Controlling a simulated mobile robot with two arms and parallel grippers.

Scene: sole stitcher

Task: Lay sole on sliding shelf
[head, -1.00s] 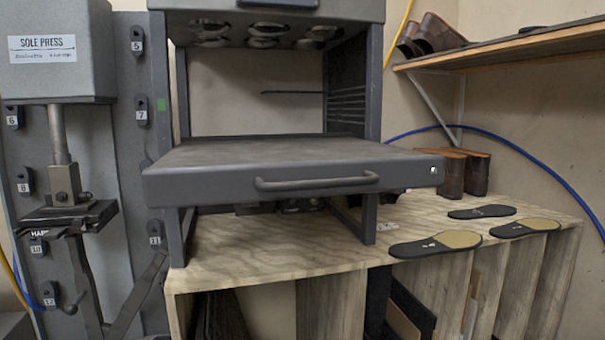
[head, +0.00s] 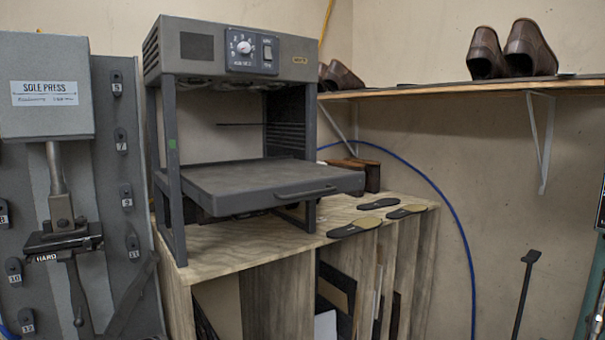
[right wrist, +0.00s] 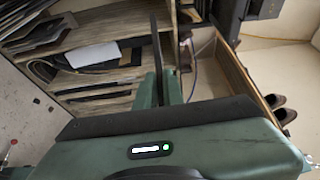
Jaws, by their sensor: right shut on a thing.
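The sliding shelf (head: 250,180) is a flat dark grey tray with a front handle. It sticks out of the grey oven-like unit (head: 240,50), and its top looks bare. In the right wrist view my right gripper (right wrist: 164,88) has its green fingers shut on a thin dark piece (right wrist: 156,50), seen edge-on. It looks like a sole, but its face is hidden. In the head view my right gripper is not clearly seen. Three dark soles lie on the wooden bench, the nearest one (head: 355,227) right of the shelf. My left gripper is out of view.
The sole press (head: 48,85) stands at the left. A wall shelf (head: 440,91) with brown shoes (head: 512,50) is at the upper right. A black rod-like thing (head: 524,285) stands at the lower right. Space above the tray is clear.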

